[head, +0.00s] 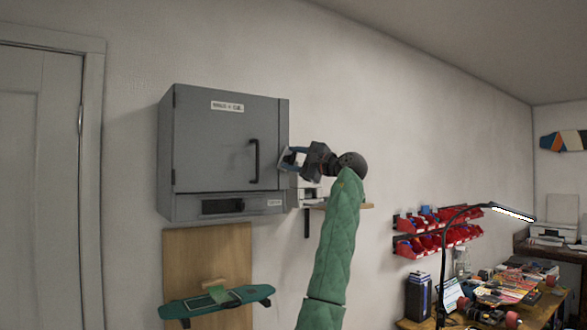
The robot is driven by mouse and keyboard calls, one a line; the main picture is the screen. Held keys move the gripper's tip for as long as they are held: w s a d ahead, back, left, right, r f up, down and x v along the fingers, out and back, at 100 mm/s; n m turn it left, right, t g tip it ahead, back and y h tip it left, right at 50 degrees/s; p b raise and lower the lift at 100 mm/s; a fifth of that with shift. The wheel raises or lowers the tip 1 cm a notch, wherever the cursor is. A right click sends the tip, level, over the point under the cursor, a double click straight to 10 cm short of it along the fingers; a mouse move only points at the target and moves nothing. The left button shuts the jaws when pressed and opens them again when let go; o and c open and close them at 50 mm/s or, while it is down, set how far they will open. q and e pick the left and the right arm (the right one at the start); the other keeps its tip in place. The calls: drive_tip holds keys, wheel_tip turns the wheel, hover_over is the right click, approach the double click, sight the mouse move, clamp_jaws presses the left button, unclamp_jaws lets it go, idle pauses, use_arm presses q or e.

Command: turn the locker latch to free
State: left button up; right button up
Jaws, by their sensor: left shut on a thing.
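The grey locker (215,140) hangs on the wall, its door closed, with a dark upright handle (255,161) on the door's right part. My left gripper (287,158) is at the locker's right edge, just right of the handle and apart from it. Its jaws are shut on a small part there, which looks like the locker latch. The fingers cover most of this part, so I cannot tell which way it is turned. My right gripper is not in view.
A small shelf (366,206) with a pale device sits behind my left arm. A wooden panel with a green skateboard (215,302) is below the locker. Red bins (435,230), a lamp (512,213) and a cluttered bench stand at right. The wall left of the locker is clear.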

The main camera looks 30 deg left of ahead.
use_arm(q)
drive_tip(key=n+b, duration=0.1)
drive_tip(key=n, duration=0.1)
drive_tip(key=shift+f+n+g+h, duration=0.1)
drive_tip(key=shift+n+g+h, duration=0.2)
drive_tip(key=shift+h, duration=0.1)
drive_tip(key=shift+n+h+b, duration=0.4)
drive_tip(key=shift+n+h, duration=0.1)
drive_tip(key=shift+n, duration=0.7)
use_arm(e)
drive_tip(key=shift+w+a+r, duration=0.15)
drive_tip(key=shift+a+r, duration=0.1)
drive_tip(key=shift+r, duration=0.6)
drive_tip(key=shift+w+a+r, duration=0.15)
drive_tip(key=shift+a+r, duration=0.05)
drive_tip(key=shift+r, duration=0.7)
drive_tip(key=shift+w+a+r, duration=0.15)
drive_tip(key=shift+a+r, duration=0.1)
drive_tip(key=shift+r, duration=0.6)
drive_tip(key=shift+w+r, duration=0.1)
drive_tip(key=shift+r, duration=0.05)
use_arm(q)
drive_tip(key=o, duration=1)
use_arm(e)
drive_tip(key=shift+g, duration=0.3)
